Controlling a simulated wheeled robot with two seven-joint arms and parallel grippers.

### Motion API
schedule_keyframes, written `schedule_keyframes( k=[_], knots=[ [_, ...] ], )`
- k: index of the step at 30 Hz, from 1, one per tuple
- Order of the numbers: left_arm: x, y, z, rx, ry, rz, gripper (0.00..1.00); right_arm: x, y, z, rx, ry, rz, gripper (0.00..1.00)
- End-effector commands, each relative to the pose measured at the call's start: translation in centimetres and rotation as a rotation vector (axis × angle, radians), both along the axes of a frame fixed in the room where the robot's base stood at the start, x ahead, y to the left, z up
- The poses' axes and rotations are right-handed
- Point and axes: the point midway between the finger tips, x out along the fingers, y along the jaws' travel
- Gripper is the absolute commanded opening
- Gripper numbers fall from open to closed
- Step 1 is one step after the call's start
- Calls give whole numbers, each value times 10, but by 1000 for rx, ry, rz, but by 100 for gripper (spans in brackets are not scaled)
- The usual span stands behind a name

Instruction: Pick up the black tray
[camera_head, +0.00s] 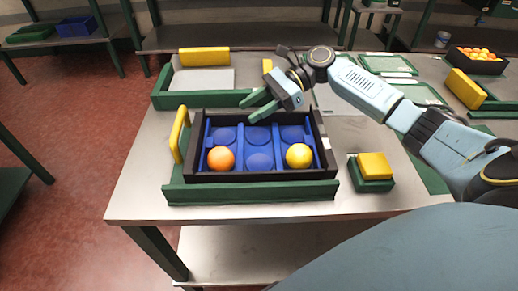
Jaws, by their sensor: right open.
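The black tray (262,176) sits in a green holder (250,194) near the front of the metal table. It has a blue insert with round hollows. An orange fruit (221,159) lies in its front left and a yellow one (299,156) in its front right. My right gripper (252,106) is open and empty, above the tray's back edge, with its fingers pointing left. Whether it touches the tray cannot be told. My left gripper does not show.
A yellow handle (179,134) stands at the holder's left side. A green block with a yellow top (374,166) is to the right. Another green holder (203,98) with a yellow bar lies behind. A dark crate of oranges (473,61) stands at the far right.

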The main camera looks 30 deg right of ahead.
Motion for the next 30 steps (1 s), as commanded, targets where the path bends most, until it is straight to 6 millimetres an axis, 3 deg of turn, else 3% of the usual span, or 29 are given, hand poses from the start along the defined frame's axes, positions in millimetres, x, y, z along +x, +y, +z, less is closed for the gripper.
schedule_keyframes(
  k=[10,20,30],
  knots=[
    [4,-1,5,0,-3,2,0,2,9,-3,0,-1,-1,42],
    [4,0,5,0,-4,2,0,2,9,-3,0,-1,-1,0],
    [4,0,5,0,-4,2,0,1,9,-4,0,0,2,0]
  ],
)
